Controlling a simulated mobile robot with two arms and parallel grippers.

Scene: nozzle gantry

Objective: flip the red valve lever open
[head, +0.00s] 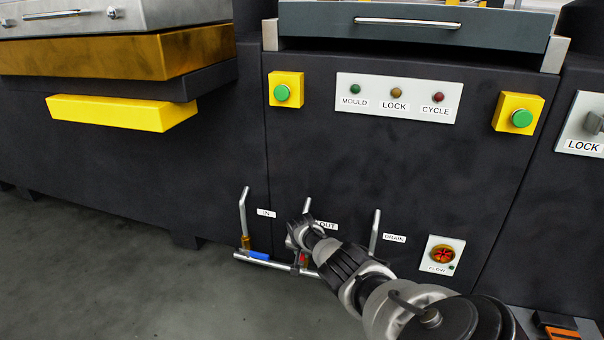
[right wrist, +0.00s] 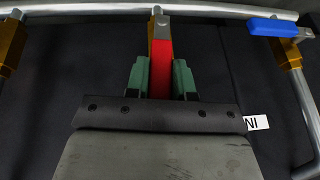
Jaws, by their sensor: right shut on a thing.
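The red lever (right wrist: 161,68) sits on a brass valve (right wrist: 156,28) in the middle of the pipework, at the OUT label (head: 327,226). In the right wrist view it runs straight out from the metal pipe, crosswise to it. My right gripper (right wrist: 160,78) is shut on the red lever, with a green finger on each side. In the head view my right gripper (head: 300,240) reaches low on the dark panel and hides most of the lever; only a bit of red (head: 303,260) shows. My left gripper is not in view.
A blue lever (head: 258,255) lies along the horizontal pipe (head: 245,259) at the IN branch. The DRAIN pipe (head: 375,232) stands right of my gripper. A FLOW indicator (head: 442,254) is further right. The floor (head: 120,290) at left is clear.

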